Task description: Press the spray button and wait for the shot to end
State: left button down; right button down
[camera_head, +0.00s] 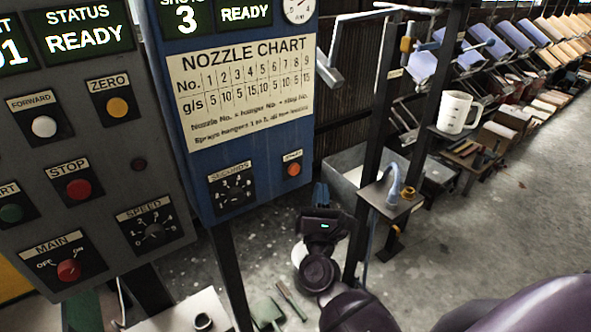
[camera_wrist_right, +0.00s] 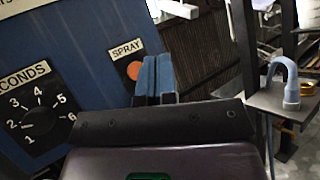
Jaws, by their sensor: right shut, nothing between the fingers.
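The orange spray button (camera_head: 294,169) is on the lower right of the blue panel (camera_head: 245,150). In the right wrist view the button (camera_wrist_right: 134,70) sits under a SPRAY label, just left of my blue fingertips. My right gripper (camera_head: 321,192) is shut and empty, below and to the right of the button in the head view, with a visible gap. Its fingers (camera_wrist_right: 153,75) partly overlap the button's right edge in the wrist view. The panel's displays read 3 shots and READY. My left gripper is out of view.
The seconds knob (camera_head: 234,191) is left of the button. A grey control panel (camera_head: 90,150) stands further left, its status READY. A dark post (camera_head: 380,130) with a small shelf and blue-grey hose (camera_head: 394,180) is to the right. A white jug (camera_head: 455,112) stands behind it.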

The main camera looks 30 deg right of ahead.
aim_at(295, 170)
jog(key=shift+w+a+b, duration=0.2)
jog(key=shift+w+b, duration=0.25)
jog(key=shift+w, duration=2.5)
jog(key=shift+w, duration=0.2)
jog(key=shift+w+b, duration=0.25)
jog(key=shift+b, duration=0.05)
jog(key=shift+w+a, duration=0.1)
jog(key=shift+w, duration=0.35)
dwell(0.5)
jog(key=shift+s, duration=0.9)
